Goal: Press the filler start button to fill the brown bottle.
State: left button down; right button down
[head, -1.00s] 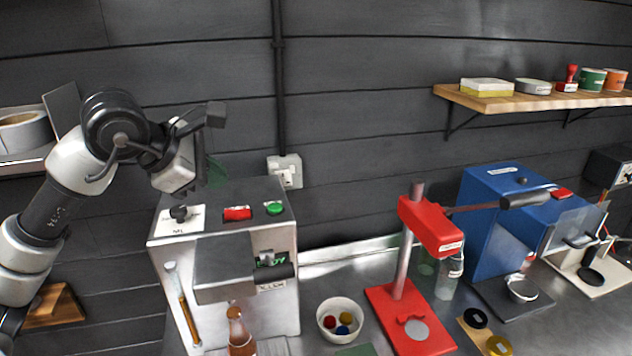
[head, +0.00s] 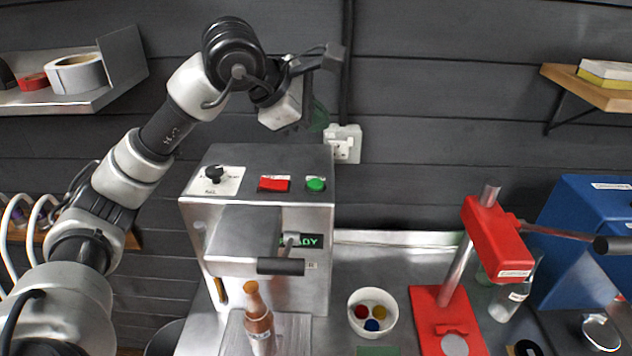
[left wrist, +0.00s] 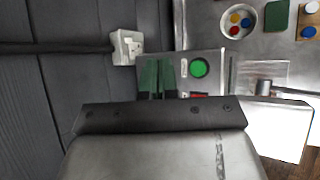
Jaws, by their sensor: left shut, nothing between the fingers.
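The filler (head: 320,225) is a grey metal box with a dial, a red switch (head: 273,184) and a round green button (head: 316,184) on top. Its partly hidden display (head: 308,241) shows "ADY". The brown bottle (head: 258,322) stands upright at the filler's front, below the lever handle (head: 281,266). My left gripper (head: 318,118) is shut and empty, above and behind the green button, apart from it. In the left wrist view its green fingers (left wrist: 158,77) are together, left of the green button (left wrist: 199,67). My right gripper is out of view.
A white bowl (head: 373,332) of coloured caps stands right of the filler, then a red press (head: 495,240) and a blue machine (head: 590,235). A wall socket (head: 345,145) is behind the filler. Shelves hang at the upper left and upper right.

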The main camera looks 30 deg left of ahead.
pick_arm(q)
jog(key=b, duration=0.6)
send_over(316, 184)
notch_tip(316, 184, down, 8)
jog(key=shift+r, duration=0.2)
jog(key=shift+f, duration=0.55)
dwell(0.9)
jog(key=shift+b, duration=0.3)
jog(key=shift+f+b, duration=0.35)
